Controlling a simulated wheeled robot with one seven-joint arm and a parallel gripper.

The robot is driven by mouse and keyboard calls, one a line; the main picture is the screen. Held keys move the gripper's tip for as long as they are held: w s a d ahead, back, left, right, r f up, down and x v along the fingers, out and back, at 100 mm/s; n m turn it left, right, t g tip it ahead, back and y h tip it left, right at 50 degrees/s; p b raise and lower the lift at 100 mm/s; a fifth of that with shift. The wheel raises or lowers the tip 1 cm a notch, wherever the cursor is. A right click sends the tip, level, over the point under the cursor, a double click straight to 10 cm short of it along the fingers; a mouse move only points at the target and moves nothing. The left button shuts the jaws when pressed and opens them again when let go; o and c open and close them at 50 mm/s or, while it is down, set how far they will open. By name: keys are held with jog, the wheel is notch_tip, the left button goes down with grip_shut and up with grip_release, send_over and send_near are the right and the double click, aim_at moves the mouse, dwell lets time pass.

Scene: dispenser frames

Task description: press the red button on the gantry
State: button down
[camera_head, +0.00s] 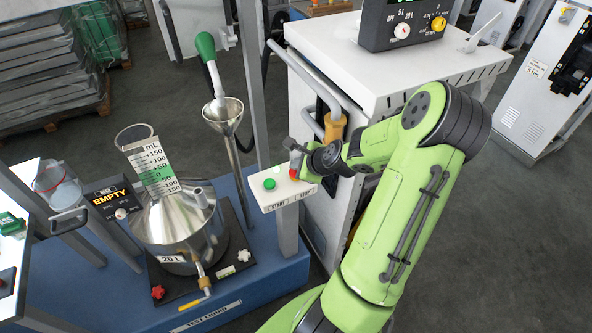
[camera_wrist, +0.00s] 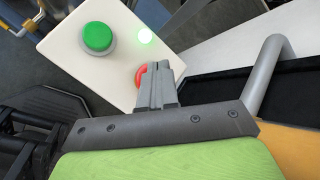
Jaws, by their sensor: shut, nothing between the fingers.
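The red button (camera_head: 293,174) is on the right part of a small white button box (camera_head: 284,194) on a grey post. A green button (camera_head: 269,184) is on its left part. In the wrist view the red button (camera_wrist: 140,75) shows only in part, behind the fingers of my gripper (camera_wrist: 158,72). My gripper is shut and empty, its tips right at the red button. I cannot tell whether they touch it or press it. In the wrist view the green button (camera_wrist: 98,38) is clear of my gripper, and a small green light (camera_wrist: 145,35) is lit.
A metal 20 L vessel (camera_head: 180,235) with a scale neck stands on a blue base left of the box. A funnel (camera_head: 223,112) and a green-tipped nozzle (camera_head: 205,47) are behind. A white cabinet (camera_head: 310,110) with a grey pipe handle stands close on the right.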

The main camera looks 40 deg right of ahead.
jog(key=shift+f, duration=0.3)
dwell(0.5)
jog(key=shift+r+p, duration=0.75)
jog(key=shift+r, duration=0.15)
jog(key=shift+r, duration=0.1)
notch_tip(320, 180, up, 5)
jog(key=p, duration=0.5)
